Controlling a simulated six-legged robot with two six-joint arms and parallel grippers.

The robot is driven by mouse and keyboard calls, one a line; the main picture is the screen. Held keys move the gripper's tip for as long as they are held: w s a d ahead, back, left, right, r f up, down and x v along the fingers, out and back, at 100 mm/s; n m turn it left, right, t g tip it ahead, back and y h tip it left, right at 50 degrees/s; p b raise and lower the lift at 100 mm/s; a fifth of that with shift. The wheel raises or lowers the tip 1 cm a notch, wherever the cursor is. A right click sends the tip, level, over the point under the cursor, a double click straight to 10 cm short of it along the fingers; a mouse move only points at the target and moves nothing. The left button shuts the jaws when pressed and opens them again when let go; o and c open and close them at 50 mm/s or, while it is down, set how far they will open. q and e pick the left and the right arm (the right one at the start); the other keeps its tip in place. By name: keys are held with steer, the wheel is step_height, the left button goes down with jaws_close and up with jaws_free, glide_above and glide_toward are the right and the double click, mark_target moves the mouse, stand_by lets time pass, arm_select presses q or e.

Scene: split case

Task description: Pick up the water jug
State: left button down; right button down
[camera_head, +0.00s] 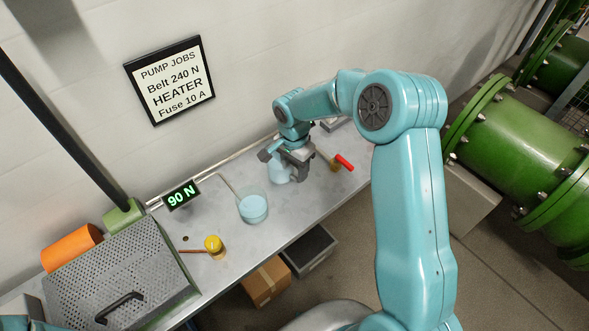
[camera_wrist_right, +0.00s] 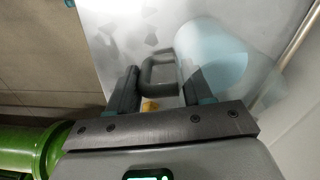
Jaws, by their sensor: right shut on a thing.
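The water jug (camera_head: 279,171) is pale blue and stands at the back part of the metal bench, partly hidden by my right gripper (camera_head: 298,166). In the right wrist view the jug (camera_wrist_right: 212,62) is see-through and blurred, with a dark grey handle (camera_wrist_right: 158,60) facing my gripper. The fingers of my right gripper (camera_wrist_right: 160,92) lie on either side of the handle and are shut on it. Whether the jug's base touches the bench is hard to tell. My left gripper is not in view.

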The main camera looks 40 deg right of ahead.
step_height(320, 180, up, 18)
steer(key=shift+r+b, duration=0.25)
steer(key=shift+b, duration=0.2)
stand_by(0.5)
stand_by(0.4)
stand_by(0.6)
